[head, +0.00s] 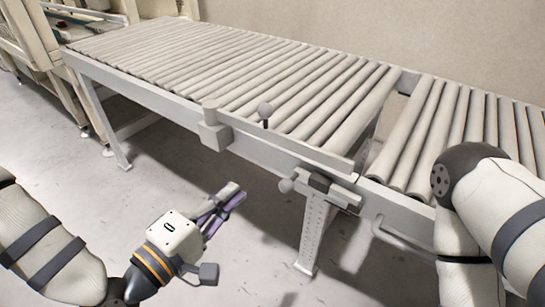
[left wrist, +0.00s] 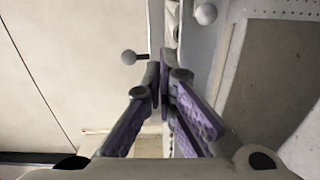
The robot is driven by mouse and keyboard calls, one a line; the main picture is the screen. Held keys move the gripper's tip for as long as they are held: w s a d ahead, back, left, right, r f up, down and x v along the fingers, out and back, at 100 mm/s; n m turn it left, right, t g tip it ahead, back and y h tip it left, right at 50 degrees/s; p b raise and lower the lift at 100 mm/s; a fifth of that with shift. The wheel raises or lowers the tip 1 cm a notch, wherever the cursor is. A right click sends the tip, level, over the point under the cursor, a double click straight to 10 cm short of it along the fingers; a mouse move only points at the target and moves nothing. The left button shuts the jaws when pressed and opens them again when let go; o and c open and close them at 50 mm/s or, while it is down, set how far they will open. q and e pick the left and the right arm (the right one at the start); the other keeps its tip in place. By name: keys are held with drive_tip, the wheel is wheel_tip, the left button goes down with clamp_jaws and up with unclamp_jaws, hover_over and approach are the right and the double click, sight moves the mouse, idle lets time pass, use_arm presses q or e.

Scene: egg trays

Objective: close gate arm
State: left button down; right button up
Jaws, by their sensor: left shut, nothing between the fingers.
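The gate arm (head: 285,144) is a pale flat bar along the near side of the roller conveyor, running from a block (head: 214,133) on the left to the gap between the conveyor sections. A grey ball knob (head: 265,110) on a dark stem stands up by it. A latch-like fitting with a second knob (head: 287,186) sits below its right end. My left gripper (head: 238,195) is shut and empty, in front of and below the bar, apart from it. In the left wrist view its fingers (left wrist: 162,65) are together, with one knob (left wrist: 128,57) left and another (left wrist: 206,13) upper right.
The conveyor (head: 150,90) stands on metal legs, with a second roller section (head: 470,125) at the right. A bent handle (head: 400,240) sticks out below that section. A cream machine frame (head: 60,40) stands at the back left. The floor in front is clear.

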sight(280, 139)
use_arm(q)
drive_tip(key=x, duration=0.4)
drive_tip(key=r+x, duration=0.1)
drive_tip(key=x, duration=0.9)
drive_tip(key=shift+w+r, duration=0.2)
drive_tip(key=shift+w, duration=0.15)
use_arm(e)
drive_tip(key=shift+w+f, duration=0.1)
drive_tip(key=shift+f, duration=0.1)
use_arm(q)
drive_tip(key=shift+d, duration=0.1)
